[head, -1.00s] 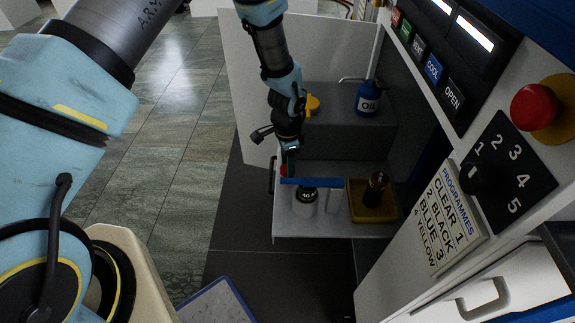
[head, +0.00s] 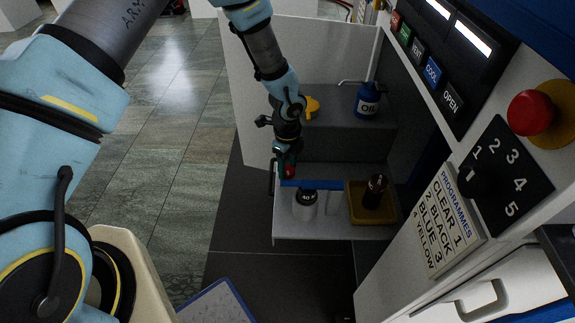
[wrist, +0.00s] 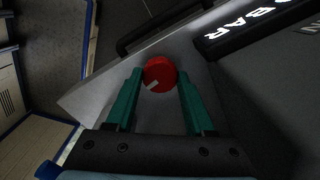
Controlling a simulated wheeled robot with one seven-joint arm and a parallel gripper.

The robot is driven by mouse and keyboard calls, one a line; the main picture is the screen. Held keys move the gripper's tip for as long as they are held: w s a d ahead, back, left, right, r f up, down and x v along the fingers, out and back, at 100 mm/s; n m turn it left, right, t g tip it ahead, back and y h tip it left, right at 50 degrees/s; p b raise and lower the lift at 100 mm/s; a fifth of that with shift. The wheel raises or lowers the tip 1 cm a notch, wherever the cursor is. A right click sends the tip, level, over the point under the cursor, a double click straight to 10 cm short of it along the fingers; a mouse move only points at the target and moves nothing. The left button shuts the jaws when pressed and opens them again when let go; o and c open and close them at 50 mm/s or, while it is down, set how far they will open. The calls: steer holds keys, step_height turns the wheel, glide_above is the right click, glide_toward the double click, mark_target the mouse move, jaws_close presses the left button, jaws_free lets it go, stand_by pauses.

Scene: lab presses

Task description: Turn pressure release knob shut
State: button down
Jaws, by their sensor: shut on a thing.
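The red pressure release knob (wrist: 160,73) sits between the green fingertips of my gripper (wrist: 158,88) in the wrist view. A pale pointer mark shows on the knob's lower part. My gripper is shut on the knob, one finger on each side.
On the white shelf (head: 290,231) stand a pale bottle (head: 305,206) and a yellow tray (head: 358,215) with a dark bottle (head: 375,190). A blue oil can (head: 368,103) stands behind. Open floor lies left.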

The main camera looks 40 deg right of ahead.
mark_target(287, 170)
steer(key=shift+m, duration=1)
steer(key=shift+c, duration=1.3)
jaws_free()
steer(key=shift+r, duration=0.1)
step_height(287, 170, up, 11)
steer(key=shift+f, duration=0.2)
